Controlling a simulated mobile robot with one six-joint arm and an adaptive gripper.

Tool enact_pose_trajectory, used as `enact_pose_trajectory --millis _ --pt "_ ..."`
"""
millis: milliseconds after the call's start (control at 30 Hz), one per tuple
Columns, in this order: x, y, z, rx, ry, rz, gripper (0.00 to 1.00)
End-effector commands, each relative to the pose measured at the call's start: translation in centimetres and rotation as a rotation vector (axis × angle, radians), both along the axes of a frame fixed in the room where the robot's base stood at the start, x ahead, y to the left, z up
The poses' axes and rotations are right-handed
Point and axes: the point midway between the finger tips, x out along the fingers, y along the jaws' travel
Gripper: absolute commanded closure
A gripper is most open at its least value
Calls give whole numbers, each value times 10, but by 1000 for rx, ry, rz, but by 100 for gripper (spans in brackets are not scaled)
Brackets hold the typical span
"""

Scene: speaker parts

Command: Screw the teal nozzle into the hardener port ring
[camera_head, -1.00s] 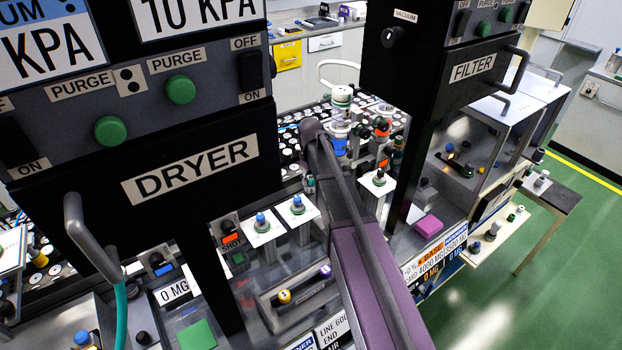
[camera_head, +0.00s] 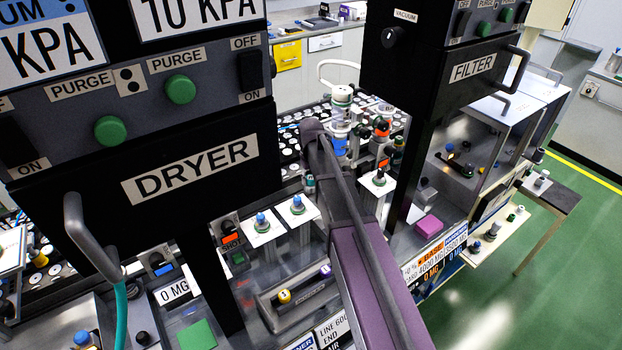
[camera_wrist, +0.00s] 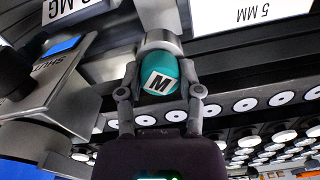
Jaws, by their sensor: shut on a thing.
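In the wrist view, the teal nozzle (camera_wrist: 160,75), marked with a black M on a white label, sits between the two fingers of my gripper (camera_wrist: 161,84). The gripper is shut on it. The nozzle's far end meets a silver cylindrical part (camera_wrist: 158,40), which may be the hardener port ring. I cannot tell whether the two are threaded together.
A grey panel with a blue patch (camera_wrist: 62,47) stands left of the gripper in the wrist view. A rail with round white discs (camera_wrist: 246,104) runs to the right. In the head view, the dryer box (camera_head: 190,170) and filter box (camera_head: 470,70) flank my arm.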

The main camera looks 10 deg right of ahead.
Motion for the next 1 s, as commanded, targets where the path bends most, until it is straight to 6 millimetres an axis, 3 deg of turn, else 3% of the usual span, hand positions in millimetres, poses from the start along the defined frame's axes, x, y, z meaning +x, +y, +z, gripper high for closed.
enact_pose_trajectory --millis 1000 --pt "0 0 0 0 1 -226 80"
